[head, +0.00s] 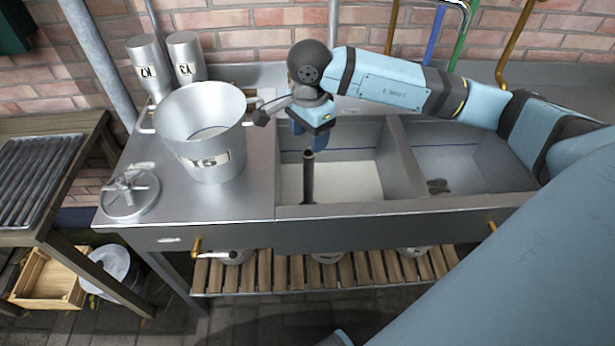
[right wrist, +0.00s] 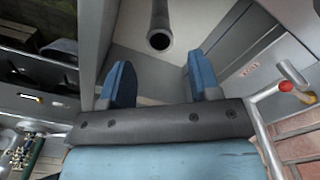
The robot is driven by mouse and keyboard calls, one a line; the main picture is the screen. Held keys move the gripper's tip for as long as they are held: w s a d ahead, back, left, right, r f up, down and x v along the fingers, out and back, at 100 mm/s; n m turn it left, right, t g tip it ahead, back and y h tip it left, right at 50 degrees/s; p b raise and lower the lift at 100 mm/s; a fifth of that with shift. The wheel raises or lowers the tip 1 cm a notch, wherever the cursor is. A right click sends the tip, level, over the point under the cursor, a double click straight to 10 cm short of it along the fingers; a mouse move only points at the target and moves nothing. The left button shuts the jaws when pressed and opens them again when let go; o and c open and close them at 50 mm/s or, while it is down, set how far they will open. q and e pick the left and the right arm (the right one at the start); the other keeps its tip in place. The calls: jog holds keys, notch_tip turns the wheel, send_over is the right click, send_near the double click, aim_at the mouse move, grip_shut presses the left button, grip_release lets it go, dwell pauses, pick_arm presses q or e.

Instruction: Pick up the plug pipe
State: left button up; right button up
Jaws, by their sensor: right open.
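The plug pipe (head: 308,176) is a dark upright tube standing in the left basin (head: 350,180) of the steel sink. In the right wrist view its round open top end (right wrist: 159,41) shows beyond the fingertips, roughly midway between them. My right gripper (head: 308,138) hangs over the left basin, close above the pipe in the head view. In the right wrist view its two blue fingers (right wrist: 160,80) are apart with nothing between them. The pipe's foot is partly hidden by the basin's front edge. My left gripper is not in view.
A large metal bucket (head: 203,160) stands on the drainboard left of the basin, with a round lid (head: 130,193) in front and two metal canisters (head: 186,58) behind. The right basin (head: 450,165) holds a small dark object. Coloured pipes (head: 460,40) run up the brick wall.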

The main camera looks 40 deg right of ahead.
aim_at(308, 164)
notch_tip(308, 164, down, 9)
jog(key=shift+a+f, duration=0.1)
jog(key=shift+f, duration=0.1)
grip_shut()
dwell(0.4)
